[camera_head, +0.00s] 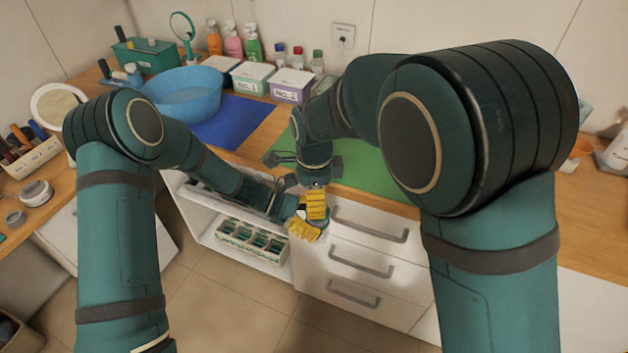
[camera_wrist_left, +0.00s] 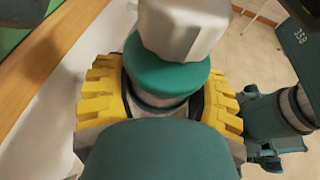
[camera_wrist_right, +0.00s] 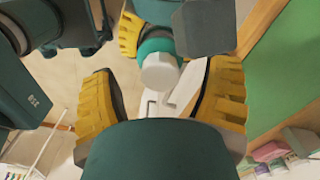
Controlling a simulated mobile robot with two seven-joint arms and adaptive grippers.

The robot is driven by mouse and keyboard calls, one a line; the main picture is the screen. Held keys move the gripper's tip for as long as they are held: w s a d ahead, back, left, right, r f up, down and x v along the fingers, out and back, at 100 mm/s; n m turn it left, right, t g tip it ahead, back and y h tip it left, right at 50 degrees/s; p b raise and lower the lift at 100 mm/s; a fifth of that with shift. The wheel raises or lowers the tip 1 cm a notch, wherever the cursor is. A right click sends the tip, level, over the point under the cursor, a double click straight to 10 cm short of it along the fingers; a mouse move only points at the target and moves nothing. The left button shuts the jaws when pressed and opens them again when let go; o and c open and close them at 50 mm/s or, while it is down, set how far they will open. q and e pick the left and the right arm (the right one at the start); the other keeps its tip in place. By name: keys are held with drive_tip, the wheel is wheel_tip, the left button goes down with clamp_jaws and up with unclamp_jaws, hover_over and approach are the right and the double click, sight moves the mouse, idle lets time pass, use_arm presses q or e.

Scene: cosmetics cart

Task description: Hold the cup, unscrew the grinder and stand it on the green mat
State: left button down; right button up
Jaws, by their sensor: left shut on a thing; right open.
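My left gripper (camera_head: 303,228) is in front of the counter's drawers. In the left wrist view its yellow fingers (camera_wrist_left: 162,98) are shut around the cup (camera_wrist_left: 160,102), mostly hidden between them. A teal collar and a grey faceted top, which I take as the grinder (camera_wrist_left: 182,28), are joined to it. My right gripper (camera_head: 316,204) is just above the left one. In the right wrist view it is open (camera_wrist_right: 160,92), and the held piece's pale rounded end (camera_wrist_right: 160,72) shows between its spread fingers, with no clear contact. The green mat (camera_head: 372,180) lies on the counter behind.
A blue mat (camera_head: 232,122), a blue basin (camera_head: 185,95) and labelled boxes (camera_head: 291,85) stand on the counter. White drawers (camera_head: 365,265) and an open shelf with a compartment tray (camera_head: 252,240) are below. My right arm hides much of the right side.

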drive_tip(key=shift+f, duration=0.85)
clamp_jaws()
drive_tip(key=shift+s+n, duration=0.1)
drive_tip(key=shift+n, duration=1.5)
drive_tip(key=shift+c, duration=1)
unclamp_jaws()
drive_tip(key=shift+r, duration=0.1)
